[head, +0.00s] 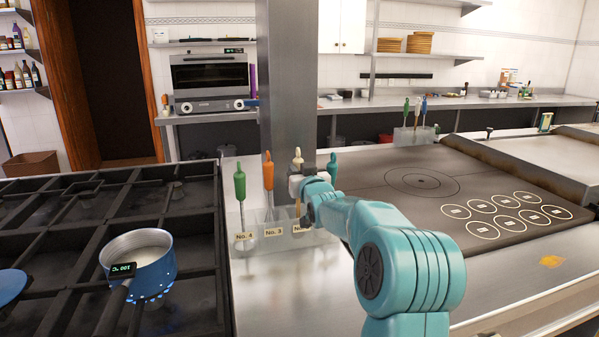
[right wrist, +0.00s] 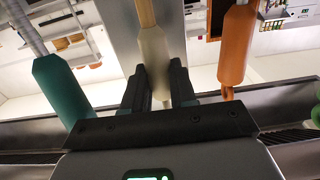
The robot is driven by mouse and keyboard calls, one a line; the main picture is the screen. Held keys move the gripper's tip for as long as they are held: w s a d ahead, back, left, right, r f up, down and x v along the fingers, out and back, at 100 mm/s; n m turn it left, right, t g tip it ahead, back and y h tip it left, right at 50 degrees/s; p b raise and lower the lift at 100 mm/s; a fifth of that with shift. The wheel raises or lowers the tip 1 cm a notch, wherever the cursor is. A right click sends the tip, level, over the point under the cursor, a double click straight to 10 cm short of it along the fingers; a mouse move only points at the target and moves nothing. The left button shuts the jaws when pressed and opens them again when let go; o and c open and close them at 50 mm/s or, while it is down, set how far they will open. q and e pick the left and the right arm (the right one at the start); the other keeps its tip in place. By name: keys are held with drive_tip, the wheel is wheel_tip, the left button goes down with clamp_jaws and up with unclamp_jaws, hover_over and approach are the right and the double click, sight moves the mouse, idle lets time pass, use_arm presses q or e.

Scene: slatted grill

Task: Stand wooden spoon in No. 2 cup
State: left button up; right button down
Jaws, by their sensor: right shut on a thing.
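The wooden spoon has a cream handle (head: 298,155) and a tan wooden shaft. My right gripper (head: 302,185) is shut on the cream handle, which also shows between the jaws in the right wrist view (right wrist: 154,55). The spoon looks upright over a clear row of cups (head: 290,240) labelled No. 4, No. 3 and, partly covered by my arm, a third label (head: 299,229) whose number is hidden. The shaft shows just above that label; whether its lower end is inside the cup I cannot tell. My left gripper is out of view.
A green-handled utensil (head: 239,185) stands at No. 4 and an orange-handled whisk (head: 268,175) at No. 3. A teal handle (head: 332,167) stands close right of the spoon. A steel post (head: 280,80) rises behind.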

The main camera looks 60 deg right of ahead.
drive_tip(key=shift+f+b, duration=0.25)
drive_tip(key=shift+b, duration=0.05)
drive_tip(key=c, duration=0.8)
unclamp_jaws()
drive_tip(key=shift+a, duration=0.1)
drive_tip(key=b+v, duration=0.3)
drive_tip(key=v, duration=1.3)
drive_tip(key=shift+s+f, duration=0.1)
